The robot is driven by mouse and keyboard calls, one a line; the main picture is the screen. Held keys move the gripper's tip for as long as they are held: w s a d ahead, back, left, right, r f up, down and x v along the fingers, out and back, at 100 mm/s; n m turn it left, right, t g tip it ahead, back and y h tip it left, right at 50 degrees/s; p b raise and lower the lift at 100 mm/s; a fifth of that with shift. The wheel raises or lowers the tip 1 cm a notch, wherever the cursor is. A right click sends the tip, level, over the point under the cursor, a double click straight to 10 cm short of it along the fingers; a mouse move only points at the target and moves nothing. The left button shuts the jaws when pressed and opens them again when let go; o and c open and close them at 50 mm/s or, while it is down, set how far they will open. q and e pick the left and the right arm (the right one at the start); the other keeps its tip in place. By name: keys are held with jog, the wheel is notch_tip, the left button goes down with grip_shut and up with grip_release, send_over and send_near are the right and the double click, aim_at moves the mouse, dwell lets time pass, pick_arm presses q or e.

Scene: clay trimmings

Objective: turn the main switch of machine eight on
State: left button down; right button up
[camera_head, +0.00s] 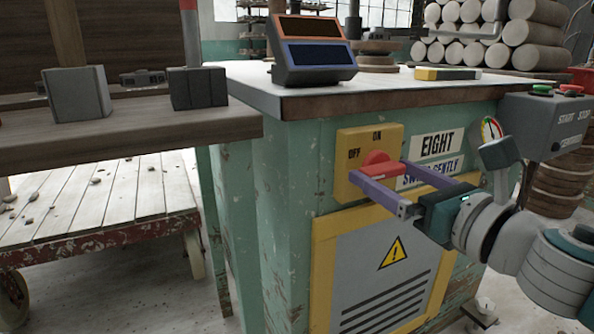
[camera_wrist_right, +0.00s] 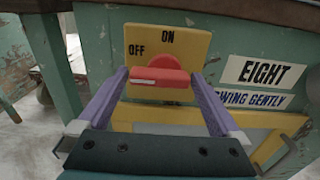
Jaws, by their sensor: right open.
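The main switch is a red rotary handle (camera_head: 376,167) on a yellow plate (camera_head: 345,140) marked OFF and ON, on the green side of the machine. In the right wrist view the red handle (camera_wrist_right: 165,84) lies level, its white mark toward the left below OFF; ON is at the top of the plate (camera_wrist_right: 190,45). The label EIGHT (camera_head: 437,143) is right of the plate. My right gripper (camera_head: 380,169) is open, its purple fingers on either side of the handle. I cannot tell if they touch it. My left gripper is out of view.
A grey START/STOP box (camera_head: 548,125) and a gauge (camera_head: 491,130) are close above my right wrist. A warning panel (camera_head: 385,275) is below the switch. A wooden bench (camera_head: 150,125) with grey blocks and a slatted cart (camera_head: 95,200) stand to the left.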

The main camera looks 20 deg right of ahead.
jog(key=c, duration=1.1)
jog(key=shift+o, duration=0.2)
jog(key=m, duration=0.2)
jog(key=m+p, duration=0.1)
jog(key=m, duration=0.1)
jog(key=shift+r+m, duration=0.2)
jog(key=shift+m, duration=0.2)
jog(key=m+p, duration=0.1)
jog(key=m, duration=0.3)
jog(key=shift+d+r+m, duration=0.1)
jog(key=shift+r+m, duration=0.05)
jog(key=shift+m, duration=0.15)
jog(key=m+p, duration=0.2)
jog(key=m, duration=0.3)
jog(key=shift+d, duration=0.1)
jog(key=shift+m+p, duration=0.45)
jog(key=shift+m, duration=1.25)
jog(key=shift+d, duration=0.1)
